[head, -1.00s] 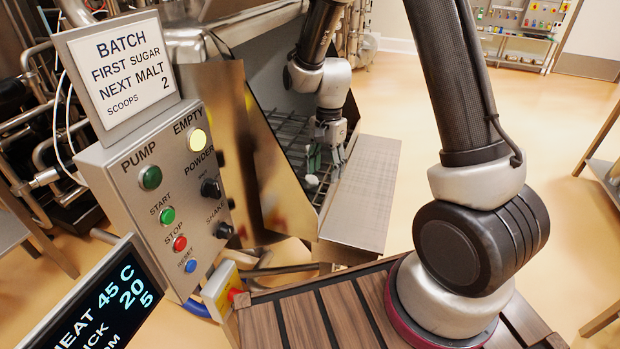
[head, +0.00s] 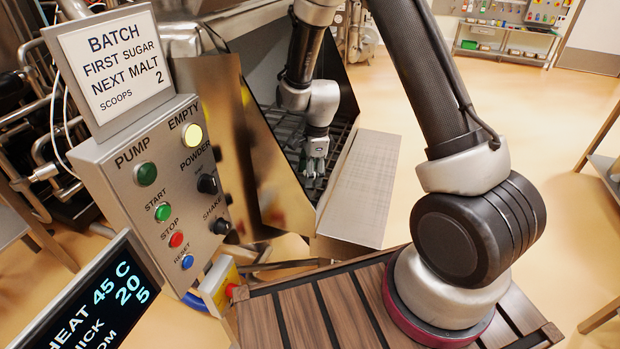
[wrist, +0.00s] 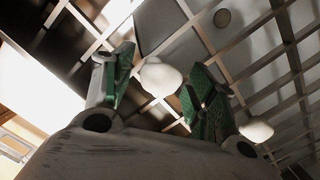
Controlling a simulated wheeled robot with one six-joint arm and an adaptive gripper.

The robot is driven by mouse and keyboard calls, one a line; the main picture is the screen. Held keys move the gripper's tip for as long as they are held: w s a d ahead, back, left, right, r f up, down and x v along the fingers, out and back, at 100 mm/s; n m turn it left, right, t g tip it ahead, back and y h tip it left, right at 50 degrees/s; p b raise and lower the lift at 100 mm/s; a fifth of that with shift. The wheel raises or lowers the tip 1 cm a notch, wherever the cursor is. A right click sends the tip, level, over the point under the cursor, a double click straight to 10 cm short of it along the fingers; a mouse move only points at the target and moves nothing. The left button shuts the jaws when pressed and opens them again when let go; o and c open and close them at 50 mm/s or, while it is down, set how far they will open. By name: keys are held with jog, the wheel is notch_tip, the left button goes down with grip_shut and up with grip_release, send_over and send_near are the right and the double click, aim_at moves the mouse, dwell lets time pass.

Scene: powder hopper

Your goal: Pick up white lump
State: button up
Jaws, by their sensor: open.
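A white lump (wrist: 161,78) lies on the metal grid, between the green-padded fingers of my gripper (wrist: 152,92) as the wrist view shows it. The fingers stand apart, with a gap visible on at least the right side of the lump. A second, smaller white lump (wrist: 257,131) lies on the grid to the right, outside the right finger. In the head view my gripper (head: 314,168) points down inside the hopper, over the grid. I cannot make out either lump in the head view.
The grid (wrist: 268,18) has crossing bars with dark openings. The hopper's shiny side wall (head: 225,140) stands left of my gripper, and a flat metal ledge (head: 362,190) is on the right. A control panel (head: 165,185) stands farther left.

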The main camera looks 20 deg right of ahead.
jog(key=shift+f, duration=0.2)
jog(key=c, duration=0.9)
notch_tip(320, 180, up, 10)
jog(key=shift+r, duration=0.1)
